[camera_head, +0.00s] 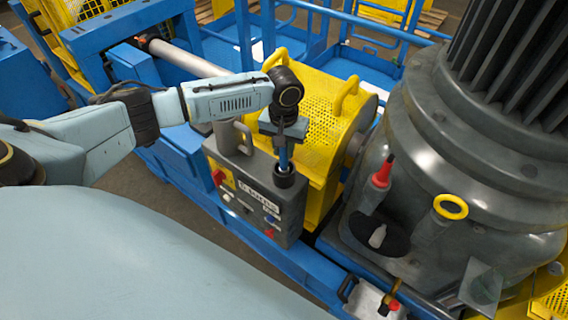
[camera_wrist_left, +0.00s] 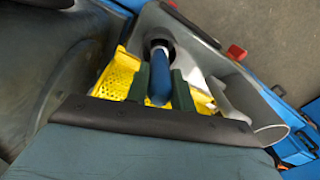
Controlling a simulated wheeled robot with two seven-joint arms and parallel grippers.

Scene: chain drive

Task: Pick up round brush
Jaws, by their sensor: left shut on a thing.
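The round brush, of which I see a blue handle (camera_head: 283,156), stands upright at a dark round cup or collar (camera_head: 284,178) on the grey control box (camera_head: 262,205). My left gripper (camera_head: 284,140) points down over it and is shut on the handle's upper part. In the left wrist view the blue handle (camera_wrist_left: 160,82) lies between the two dark fingers (camera_wrist_left: 161,88), with the dark collar (camera_wrist_left: 158,45) around its far end. The brush's lower end is hidden, so I cannot tell its bristles. My right gripper is not in view.
A yellow perforated guard (camera_head: 322,130) stands behind the control box. A large grey motor (camera_head: 440,150) fills the right side. Blue frame rails (camera_head: 310,262) run below.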

